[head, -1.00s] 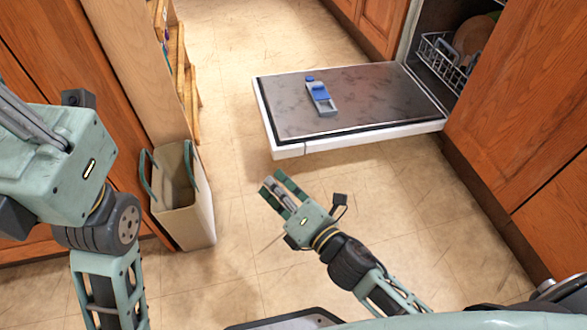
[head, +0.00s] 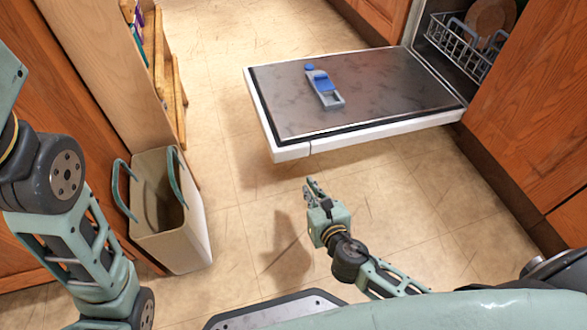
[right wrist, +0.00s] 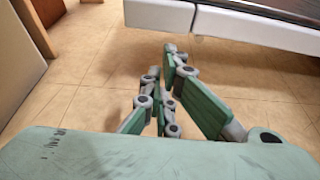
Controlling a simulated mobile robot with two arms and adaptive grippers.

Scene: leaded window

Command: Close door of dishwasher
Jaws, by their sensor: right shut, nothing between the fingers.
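The dishwasher door (head: 385,96) is folded down flat, its steel inner face up, with a grey and blue detergent dispenser (head: 324,86) on it. The dishwasher's open cavity, with a wire rack (head: 455,48), is at the upper right. My right gripper (head: 312,185) is shut and empty, just in front of the door's white near edge and apart from it. In the right wrist view its fingers (right wrist: 165,95) are together, and the door's white edge (right wrist: 230,22) shows at the top. Only part of my left arm shows in the head view; its gripper is outside the frame.
A beige bin (head: 170,225) with green handles stands at the left by a wooden shelf unit (head: 95,70). Wooden cabinets (head: 530,110) flank the dishwasher on the right. The tiled floor (head: 225,150) between bin and door is clear.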

